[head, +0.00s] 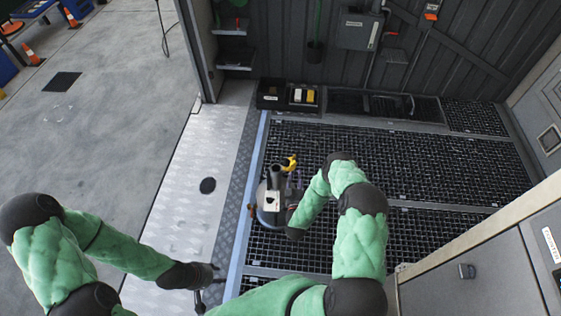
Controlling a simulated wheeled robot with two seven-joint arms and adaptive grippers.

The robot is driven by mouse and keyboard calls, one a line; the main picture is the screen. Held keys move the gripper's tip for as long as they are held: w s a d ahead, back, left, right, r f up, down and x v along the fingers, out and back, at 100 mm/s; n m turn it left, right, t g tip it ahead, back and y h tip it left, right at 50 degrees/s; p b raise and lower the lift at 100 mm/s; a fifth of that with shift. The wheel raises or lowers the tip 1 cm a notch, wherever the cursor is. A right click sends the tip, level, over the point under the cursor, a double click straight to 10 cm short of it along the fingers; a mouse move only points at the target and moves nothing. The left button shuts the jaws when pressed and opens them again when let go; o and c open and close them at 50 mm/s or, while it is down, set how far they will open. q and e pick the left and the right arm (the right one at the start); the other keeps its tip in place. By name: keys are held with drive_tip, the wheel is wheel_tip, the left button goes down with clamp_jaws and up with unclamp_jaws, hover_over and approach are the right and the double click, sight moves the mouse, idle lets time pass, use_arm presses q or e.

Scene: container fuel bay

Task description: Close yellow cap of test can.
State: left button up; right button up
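The test can (268,216) is a grey, rounded can standing on the black grating, near the blue-edged left side. Its yellow cap (290,162) shows at its upper right; the small size leaves it unclear whether the cap sits open or shut. A pale label or plate lies on the can's top. My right gripper (292,212) is at the can's right side, mostly hidden by my own wrist; its fingers and any contact are unclear. My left gripper (208,289) is low and left of the can, over the metal plate edge, with fingers apart and empty.
A black bin (270,94) and a tray with yellow and white items (303,95) stand at the back wall. A grey cabinet (480,280) is at the lower right. The grating (430,165) right of the can is clear. Orange cones (31,55) stand far left.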

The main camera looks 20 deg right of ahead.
sight(296, 156)
drive_tip(key=b+x, duration=0.3)
drive_tip(key=x, duration=0.8)
drive_tip(key=shift+r+b, duration=0.1)
drive_tip(key=shift+b, duration=0.25)
clamp_jaws()
